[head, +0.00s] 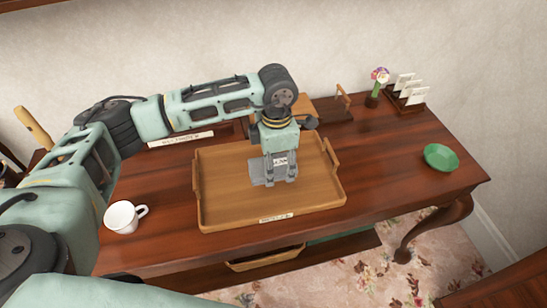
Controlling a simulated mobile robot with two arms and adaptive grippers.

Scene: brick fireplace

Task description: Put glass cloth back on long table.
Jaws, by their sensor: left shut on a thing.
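My left gripper (279,178) reaches down over a wooden tray (220,207) that lies on the long dark wood table (390,170). It is shut on a grey, flat piece with a small white label, which looks like the glass cloth (259,170). The fingers hide part of the cloth. I cannot tell whether the cloth touches the tray floor or hangs just above it. My right gripper is not in view.
A white mug (121,217) stands left of the tray. A green bowl (440,157), a flower vase (377,85) and a card rack (406,92) are to the right. Bare tabletop lies between tray and bowl. A wooden container (264,259) shows below the front edge.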

